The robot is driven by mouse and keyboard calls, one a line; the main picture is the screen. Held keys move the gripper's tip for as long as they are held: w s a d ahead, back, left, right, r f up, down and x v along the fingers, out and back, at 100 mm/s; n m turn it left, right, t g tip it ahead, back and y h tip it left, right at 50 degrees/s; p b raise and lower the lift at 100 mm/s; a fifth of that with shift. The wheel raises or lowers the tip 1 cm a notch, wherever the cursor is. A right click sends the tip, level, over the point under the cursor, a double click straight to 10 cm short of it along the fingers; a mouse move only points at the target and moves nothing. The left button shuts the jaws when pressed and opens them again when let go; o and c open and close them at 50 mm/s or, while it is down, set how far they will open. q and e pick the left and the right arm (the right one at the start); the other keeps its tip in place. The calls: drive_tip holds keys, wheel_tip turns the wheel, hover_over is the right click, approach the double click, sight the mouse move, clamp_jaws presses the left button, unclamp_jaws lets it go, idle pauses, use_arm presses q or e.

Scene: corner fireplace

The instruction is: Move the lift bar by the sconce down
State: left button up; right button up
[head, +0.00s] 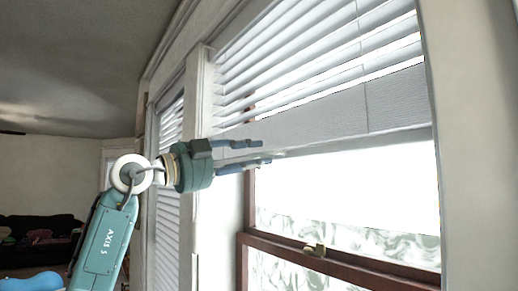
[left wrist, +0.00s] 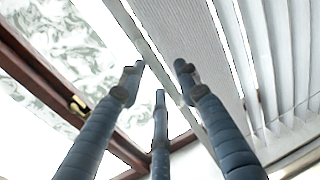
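The lift bar (head: 355,139) is the pale bottom rail of the half-raised white blind on the right-hand window. My left gripper (head: 264,152) reaches in from the left near the bar's left end. Its blue-grey fingers are spread, one above and one below the bar's level. In the left wrist view, the lift bar (left wrist: 136,33) runs diagonally between the spread fingertips of the gripper (left wrist: 158,78). I cannot tell whether any finger touches it. No sconce shows. My right gripper is not in view.
White slats (head: 310,60) are above the bar. Below it are bright glass and a red-brown window frame (head: 340,266) with a brass latch (head: 314,249). A second blind (head: 167,200) is left of the post. A dark sofa (head: 38,240) stands far left.

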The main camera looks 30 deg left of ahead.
use_arm(q)
drive_tip(key=shift+x, duration=0.8)
clamp_jaws()
drive_tip(key=shift+f, duration=0.15)
